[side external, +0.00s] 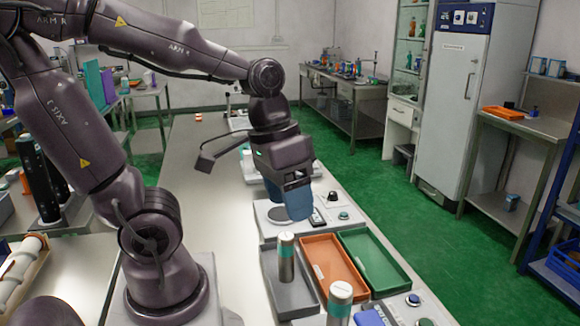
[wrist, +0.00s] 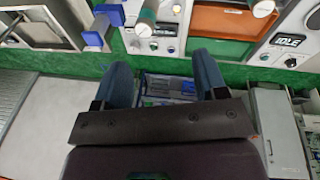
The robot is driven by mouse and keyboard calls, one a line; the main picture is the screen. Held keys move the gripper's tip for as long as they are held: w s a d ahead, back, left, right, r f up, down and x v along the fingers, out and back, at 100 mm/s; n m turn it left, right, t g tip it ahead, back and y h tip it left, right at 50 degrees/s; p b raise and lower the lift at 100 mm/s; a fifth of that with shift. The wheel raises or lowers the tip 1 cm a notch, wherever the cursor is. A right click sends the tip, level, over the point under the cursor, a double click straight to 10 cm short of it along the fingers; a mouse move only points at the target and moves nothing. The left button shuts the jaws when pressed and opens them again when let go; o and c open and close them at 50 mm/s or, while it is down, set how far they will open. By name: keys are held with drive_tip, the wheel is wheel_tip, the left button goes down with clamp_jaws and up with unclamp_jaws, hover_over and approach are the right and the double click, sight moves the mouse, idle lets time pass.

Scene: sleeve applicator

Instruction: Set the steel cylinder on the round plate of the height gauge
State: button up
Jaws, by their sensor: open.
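A steel cylinder (side external: 286,266) with a teal band and pale top stands upright in the grey tray (side external: 292,300) in the side view. A similar banded cylinder (side external: 340,304) stands nearer the camera, cut off by the frame edge. The height gauge is a pale low box with a round plate (side external: 277,214), beyond the trays. My gripper (side external: 288,205) points down over the gauge, fingers apart and empty, partly covering the plate area; its height above the plate is hard to judge. The wrist view shows the open fingers (wrist: 162,66) and two green-banded cylindrical objects at the top edge, which I cannot match surely.
An orange tray (side external: 334,264) and a green tray (side external: 378,262) lie beside the grey one. Knobs (side external: 343,215) sit on the gauge's right side. A box with a display (wrist: 288,41) stands right of the trays in the wrist view. Green floor lies past the bench edge.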

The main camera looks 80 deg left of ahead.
wheel_tip(320, 180, up, 5)
drive_tip(key=m+t, duration=0.1)
drive_tip(key=m+t+y, duration=0.1)
drive_tip(key=t, duration=0.1)
drive_tip(key=shift+d+f+t+y, duration=0.15)
drive_tip(key=shift+t+y, duration=0.15)
